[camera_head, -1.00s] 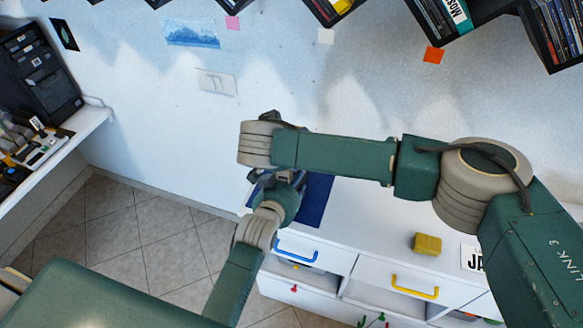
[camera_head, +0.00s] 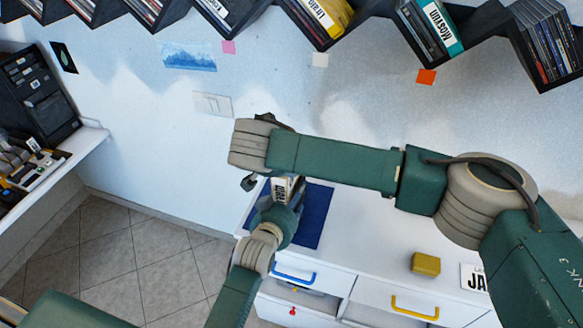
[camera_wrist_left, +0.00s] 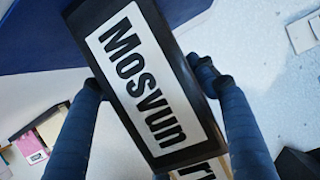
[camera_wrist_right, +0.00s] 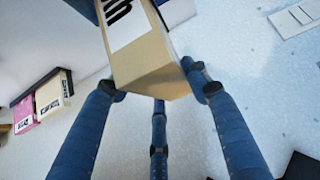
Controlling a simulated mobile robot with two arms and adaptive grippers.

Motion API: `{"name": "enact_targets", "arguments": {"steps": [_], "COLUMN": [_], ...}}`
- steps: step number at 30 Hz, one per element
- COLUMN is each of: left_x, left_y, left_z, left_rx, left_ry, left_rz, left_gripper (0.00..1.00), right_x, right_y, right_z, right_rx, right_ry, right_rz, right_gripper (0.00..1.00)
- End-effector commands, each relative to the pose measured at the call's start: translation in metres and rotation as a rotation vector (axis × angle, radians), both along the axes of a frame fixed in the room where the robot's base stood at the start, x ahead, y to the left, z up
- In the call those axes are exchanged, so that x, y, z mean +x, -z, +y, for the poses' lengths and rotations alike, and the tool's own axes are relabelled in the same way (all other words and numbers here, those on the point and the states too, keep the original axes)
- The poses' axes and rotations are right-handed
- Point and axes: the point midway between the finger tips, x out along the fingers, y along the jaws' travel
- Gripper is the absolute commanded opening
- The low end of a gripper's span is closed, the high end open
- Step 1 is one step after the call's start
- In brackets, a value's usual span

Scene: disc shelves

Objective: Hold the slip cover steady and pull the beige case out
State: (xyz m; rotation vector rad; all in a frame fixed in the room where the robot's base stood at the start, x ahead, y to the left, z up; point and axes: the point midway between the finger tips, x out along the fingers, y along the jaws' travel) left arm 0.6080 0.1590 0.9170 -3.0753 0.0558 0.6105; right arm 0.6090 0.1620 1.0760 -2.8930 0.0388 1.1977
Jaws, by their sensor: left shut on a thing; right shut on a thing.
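The black slip cover with the white "Mosvun" label (camera_wrist_left: 145,75) fills the middle of the left wrist view. My left gripper (camera_wrist_left: 150,88) is shut on its two sides. The beige case (camera_wrist_right: 152,62) is at the top of the right wrist view, and my right gripper (camera_wrist_right: 157,78) is shut on it. A pale labelled end also shows below the cover in the left wrist view (camera_wrist_left: 200,170). In the head view my left gripper (camera_head: 281,204) is below my right arm's end, with a labelled piece between them. I cannot tell how much case remains inside the cover.
Below are a white cabinet (camera_head: 375,235) with a blue mat (camera_head: 314,218), a yellow block (camera_head: 425,264) and a white label card (camera_head: 474,278). Black disc shelves (camera_head: 375,22) line the wall above. A side counter (camera_head: 75,150) stands at left.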

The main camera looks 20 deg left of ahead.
Motion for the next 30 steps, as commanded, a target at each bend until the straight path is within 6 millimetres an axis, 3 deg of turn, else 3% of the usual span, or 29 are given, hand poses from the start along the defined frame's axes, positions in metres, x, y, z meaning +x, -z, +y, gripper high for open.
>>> {"name": "enact_targets", "arguments": {"steps": [3,7,18,19,22,30], "left_x": [-0.001,-0.001,-0.001,-0.001,-0.001,-0.001], "left_y": [0.002,0.003,0.003,0.003,0.002,0.001], "left_z": [0.0,0.0,0.0,0.0,0.0,0.001], "left_rx": [-0.001,-0.001,0.0,0.0,0.001,0.001], "left_ry": [0.001,0.001,0.0,0.0,-0.001,-0.001], "left_rz": [0.006,0.006,0.006,0.006,0.006,0.002], "left_gripper": [0.32,0.32,0.32,0.61,0.81,0.81], "right_x": [0.001,0.0,0.0,0.0,0.0,0.0], "right_y": [-0.025,-0.043,-0.054,-0.054,-0.054,-0.053], "right_z": [0.0,0.0,0.0,0.0,0.0,0.0], "right_rx": [0.003,0.003,0.001,0.001,0.001,0.0], "right_ry": [0.0,0.0,-0.001,-0.001,-0.001,0.0], "right_rz": [-0.003,-0.002,-0.002,-0.002,-0.002,-0.001], "right_gripper": [0.0,0.0,0.0,0.0,0.0,0.0]}}
